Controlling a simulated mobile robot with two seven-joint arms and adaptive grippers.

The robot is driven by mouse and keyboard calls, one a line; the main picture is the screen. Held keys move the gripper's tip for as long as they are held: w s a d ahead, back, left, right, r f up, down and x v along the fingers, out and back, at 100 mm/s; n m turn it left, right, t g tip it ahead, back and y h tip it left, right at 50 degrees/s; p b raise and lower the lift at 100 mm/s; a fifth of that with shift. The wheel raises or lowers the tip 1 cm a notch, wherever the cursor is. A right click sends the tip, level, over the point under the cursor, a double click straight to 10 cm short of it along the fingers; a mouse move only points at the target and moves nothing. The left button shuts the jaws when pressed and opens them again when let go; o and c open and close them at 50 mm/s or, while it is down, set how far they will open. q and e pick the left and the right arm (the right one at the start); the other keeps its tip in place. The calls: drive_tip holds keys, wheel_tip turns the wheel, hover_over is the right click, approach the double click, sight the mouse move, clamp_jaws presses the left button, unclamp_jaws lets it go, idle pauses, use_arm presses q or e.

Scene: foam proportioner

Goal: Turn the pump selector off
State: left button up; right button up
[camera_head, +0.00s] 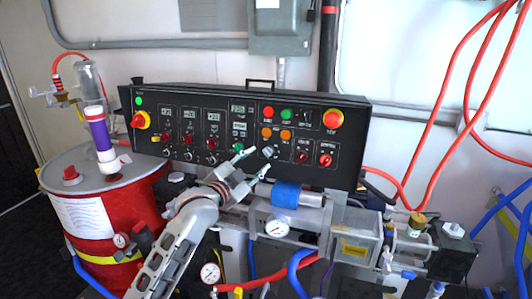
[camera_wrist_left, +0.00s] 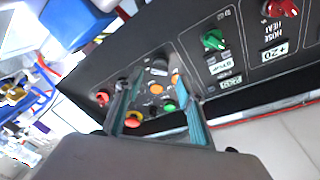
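The black control panel (camera_head: 221,104) stands behind the machine. A small pale selector knob (camera_head: 268,152) sits low on its middle section, below the orange lights; I take it for the pump selector, but its label is too small to read. In the left wrist view a grey knob (camera_wrist_left: 159,67) shows just beyond the fingers, probably the same one. My left gripper (camera_head: 256,159) is open and empty, its fingertips just in front of the panel near this knob. In the left wrist view the gripper (camera_wrist_left: 157,84) has its two fingers spread. My right gripper is not in view.
A blue-wrapped cylinder (camera_head: 285,194) lies below the panel, close to my left gripper. A red drum (camera_head: 103,222) stands at left. Red hoses (camera_head: 437,115) hang at right.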

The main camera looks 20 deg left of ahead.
sight(265, 154)
use_arm(q)
drive_tip(key=shift+x, duration=2.45)
clamp_jaws()
